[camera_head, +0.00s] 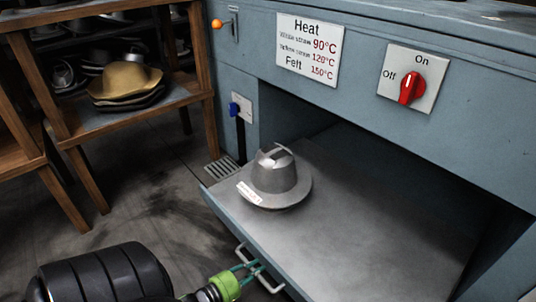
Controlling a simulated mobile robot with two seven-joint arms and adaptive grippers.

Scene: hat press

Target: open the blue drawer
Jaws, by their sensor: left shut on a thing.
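The blue drawer (226,222) sticks out from the lower part of the blue machine, with its grey metal top showing. A grey metal hat form (274,178) with a small white label stands on it. A metal bar handle (240,252) is on the drawer's front. My left gripper (256,268), with a green collar and thin teal fingers, is shut on the handle at the bottom of the view. The fingers hide part of the handle. My right gripper is not in view.
The machine front carries a heat sign (308,49), a red knob (411,87), an orange-tipped lever (218,23) and a blue switch (234,109). A wooden shelf (130,113) with hats stands at the left. Grey floor (148,190) lies clear left of the drawer.

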